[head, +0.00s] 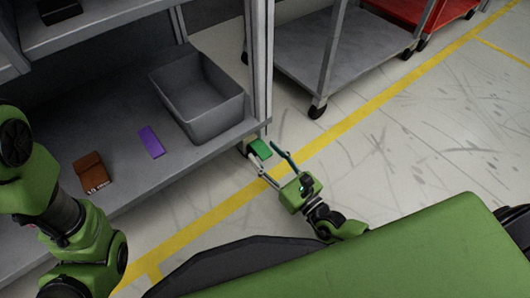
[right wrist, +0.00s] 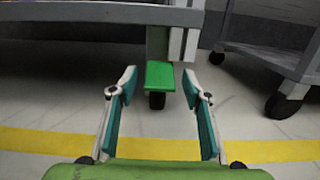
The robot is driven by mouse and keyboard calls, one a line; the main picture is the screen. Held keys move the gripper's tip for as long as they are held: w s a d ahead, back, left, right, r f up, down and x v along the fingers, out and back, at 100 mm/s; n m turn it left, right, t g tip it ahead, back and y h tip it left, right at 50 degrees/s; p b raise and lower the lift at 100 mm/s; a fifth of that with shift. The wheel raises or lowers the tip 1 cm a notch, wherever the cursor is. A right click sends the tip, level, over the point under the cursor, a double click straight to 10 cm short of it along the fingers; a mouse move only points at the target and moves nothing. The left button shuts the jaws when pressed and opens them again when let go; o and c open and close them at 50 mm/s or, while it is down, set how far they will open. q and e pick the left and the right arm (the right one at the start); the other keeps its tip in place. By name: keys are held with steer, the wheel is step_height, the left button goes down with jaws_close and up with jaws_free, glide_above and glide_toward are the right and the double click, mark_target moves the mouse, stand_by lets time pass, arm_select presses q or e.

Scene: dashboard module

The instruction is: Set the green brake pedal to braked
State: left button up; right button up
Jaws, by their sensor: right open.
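The green brake pedal (head: 260,149) sits low at the near right corner of the shelf cart, by a caster wheel. It also shows in the right wrist view (right wrist: 159,75), straight ahead and roughly centred between my fingers. My right gripper (head: 269,160) is open, its two fingertips just short of the pedal; in the right wrist view the open fingers (right wrist: 157,82) stand either side of it with nothing between them. I cannot tell whether the fingertips touch it. My left arm (head: 70,225) comes in at the left; its gripper is out of view.
The cart's shelf (head: 120,190) holds a grey bin (head: 205,95), a purple box (head: 151,142) and a brown box (head: 92,172). Another cart (head: 330,55) stands at the back. The floor to the right, past a yellow line (head: 345,115), is clear.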

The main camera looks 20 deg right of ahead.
steer(key=v, duration=1.1)
steer(key=shift+s, duration=0.1)
steer(key=shift+d, duration=0.1)
